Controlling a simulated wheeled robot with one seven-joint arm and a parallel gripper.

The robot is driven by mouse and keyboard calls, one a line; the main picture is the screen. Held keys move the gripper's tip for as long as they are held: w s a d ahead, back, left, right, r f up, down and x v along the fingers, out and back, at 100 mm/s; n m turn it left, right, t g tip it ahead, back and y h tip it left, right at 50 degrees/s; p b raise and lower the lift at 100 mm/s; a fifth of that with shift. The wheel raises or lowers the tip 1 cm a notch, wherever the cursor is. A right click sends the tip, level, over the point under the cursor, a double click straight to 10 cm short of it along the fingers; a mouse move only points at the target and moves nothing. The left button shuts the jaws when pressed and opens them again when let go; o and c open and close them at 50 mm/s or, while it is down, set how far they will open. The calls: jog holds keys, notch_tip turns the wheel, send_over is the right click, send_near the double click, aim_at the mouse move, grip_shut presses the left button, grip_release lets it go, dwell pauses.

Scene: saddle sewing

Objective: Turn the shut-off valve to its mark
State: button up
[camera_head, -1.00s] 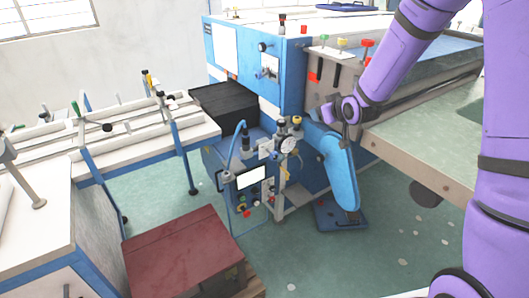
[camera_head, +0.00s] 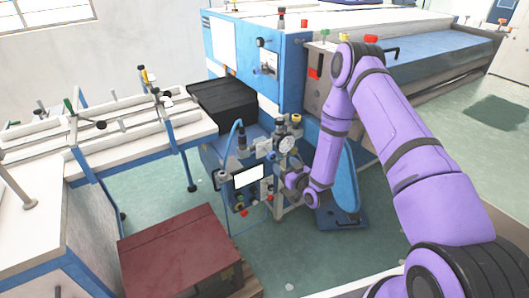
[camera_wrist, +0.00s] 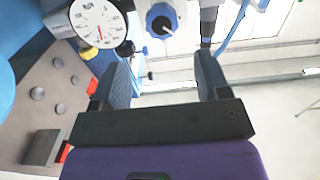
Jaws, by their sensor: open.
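In the head view, my gripper (camera_head: 292,181) is low beside the control panel (camera_head: 249,176), under a dial gauge (camera_head: 286,144). The fingertips and the valve are hard to tell there.
The gauge (camera_wrist: 98,22) sits close to my left finger in the wrist view. A blue machine (camera_head: 285,80) stands behind the panel. A dark red box (camera_head: 178,250) is on the floor at front left. A white-railed table (camera_head: 150,133) stands at left. Floor between them is clear.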

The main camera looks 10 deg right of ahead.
aim_at(273, 156)
jog(key=x, duration=1)
jog(key=shift+w+a+f, duration=0.25)
jog(key=shift+a+f, duration=0.05)
jog(key=c, duration=0.9)
